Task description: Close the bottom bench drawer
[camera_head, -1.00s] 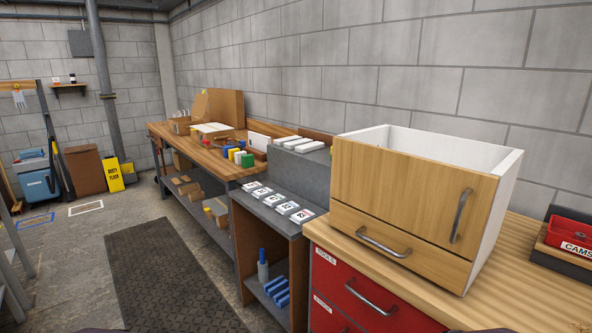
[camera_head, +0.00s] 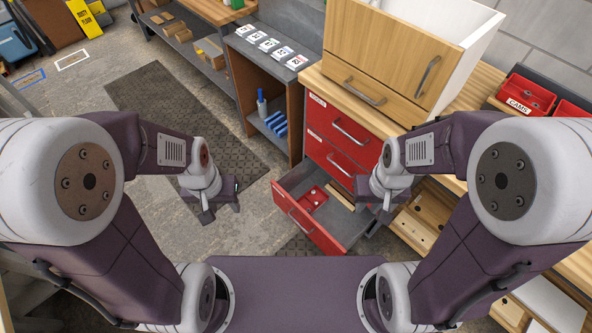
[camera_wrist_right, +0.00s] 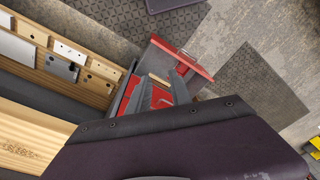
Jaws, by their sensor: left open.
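The bottom drawer of the red bench cabinet is pulled out, its red front (camera_head: 308,228) and handle facing the lower left in the head view. Inside its grey tray are a red bin (camera_head: 313,199) and a light wooden piece (camera_head: 340,197). The open drawer also shows in the right wrist view, with its red front (camera_wrist_right: 185,60). My left gripper (camera_head: 213,207) is open and empty over the floor, left of the drawer and apart from it. My right gripper (camera_head: 372,205) is by the drawer's right side in the picture; its jaw opening is unclear and contact cannot be told.
Two upper red drawers (camera_head: 335,118) (camera_head: 340,158) are shut. A wooden drawer box (camera_head: 385,50) stands on the bench top. A shelf unit with blue items (camera_head: 268,122) stands left of the cabinet. Dark matting (camera_head: 180,110) and open floor lie in front.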

